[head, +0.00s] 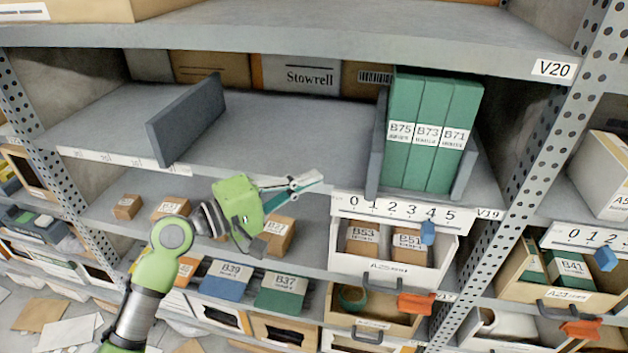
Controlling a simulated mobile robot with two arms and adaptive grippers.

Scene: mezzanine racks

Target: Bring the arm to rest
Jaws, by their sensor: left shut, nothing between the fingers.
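My left arm comes in from the lower left and is green and grey. Its gripper (303,183) is shut and empty, pointing right in front of the edge of the middle shelf (290,150). It is left of the number scale (395,213) on that shelf's edge. My right gripper does not show in the head view.
Green binders B75 (402,135), B73 (430,140) and B71 (458,140) stand upright between grey dividers at the shelf's right. Another grey divider (186,118) stands at the left. Bins with boxes fill the shelves below. The shelf's middle is bare. Papers (70,330) lie on the floor.

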